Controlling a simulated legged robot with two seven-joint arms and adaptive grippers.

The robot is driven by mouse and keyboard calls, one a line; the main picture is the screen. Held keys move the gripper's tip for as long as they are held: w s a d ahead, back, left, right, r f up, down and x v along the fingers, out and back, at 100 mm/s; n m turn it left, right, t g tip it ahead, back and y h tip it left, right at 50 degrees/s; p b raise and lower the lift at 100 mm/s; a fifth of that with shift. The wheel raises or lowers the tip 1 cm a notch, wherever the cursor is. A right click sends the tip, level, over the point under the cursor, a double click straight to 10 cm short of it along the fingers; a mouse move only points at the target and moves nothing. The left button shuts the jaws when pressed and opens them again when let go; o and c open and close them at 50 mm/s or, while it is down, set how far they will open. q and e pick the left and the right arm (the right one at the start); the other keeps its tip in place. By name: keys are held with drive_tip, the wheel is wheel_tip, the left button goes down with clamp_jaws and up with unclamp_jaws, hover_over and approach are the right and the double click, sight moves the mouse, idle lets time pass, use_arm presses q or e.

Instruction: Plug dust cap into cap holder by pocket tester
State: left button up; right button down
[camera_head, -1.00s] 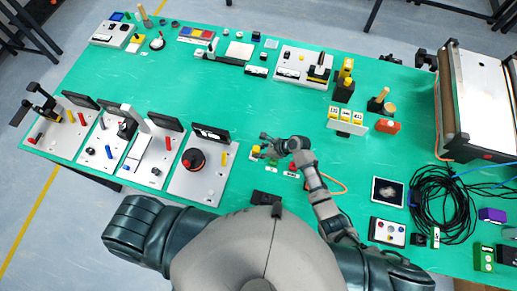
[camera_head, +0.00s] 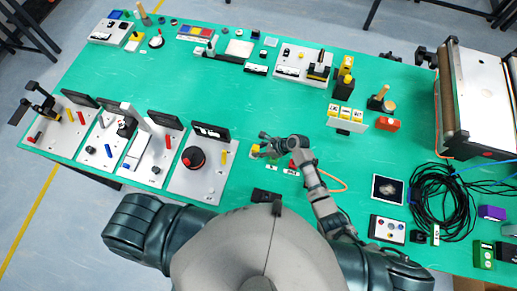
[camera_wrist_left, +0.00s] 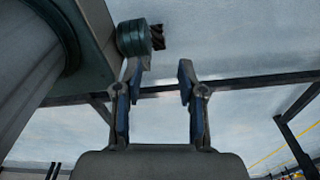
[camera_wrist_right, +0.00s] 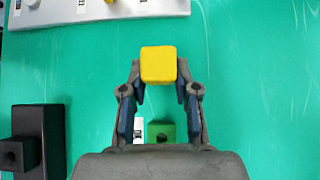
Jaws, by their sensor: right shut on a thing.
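My right gripper (camera_wrist_right: 158,76) is shut on a small yellow cap-like block (camera_wrist_right: 158,65), whose square face shows between the fingertips in the right wrist view. In the head view the yellow block (camera_head: 255,149) is at the right gripper (camera_head: 261,148), over the front middle of the green table. I cannot tell whether the block touches the table. A green block (camera_wrist_right: 162,132) beside a white label shows between the fingers, nearer the palm. My left gripper (camera_wrist_left: 168,80) is open and empty, away from the table. I cannot make out for certain which pieces are the cap holder and pocket tester.
A black box (camera_wrist_right: 37,140) with a raised square part lies left in the right wrist view. A black cable coil (camera_head: 447,203) and a picture tile (camera_head: 388,190) lie right. The table's centre is clear.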

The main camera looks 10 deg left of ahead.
drive_tip(key=shift+r, duration=0.1)
drive_tip(key=shift+a, duration=0.6)
drive_tip(key=shift+d, duration=0.4)
drive_tip(key=shift+d+p, duration=0.1)
drive_tip(key=shift+p, duration=0.5)
use_arm(q)
drive_tip(key=shift+a+r, duration=0.35)
drive_tip(key=shift+r, duration=0.45)
use_arm(e)
drive_tip(key=shift+a, duration=0.4)
use_arm(q)
drive_tip(key=shift+a+f, duration=0.1)
drive_tip(key=shift+a, duration=0.5)
use_arm(e)
drive_tip(key=shift+d, duration=0.15)
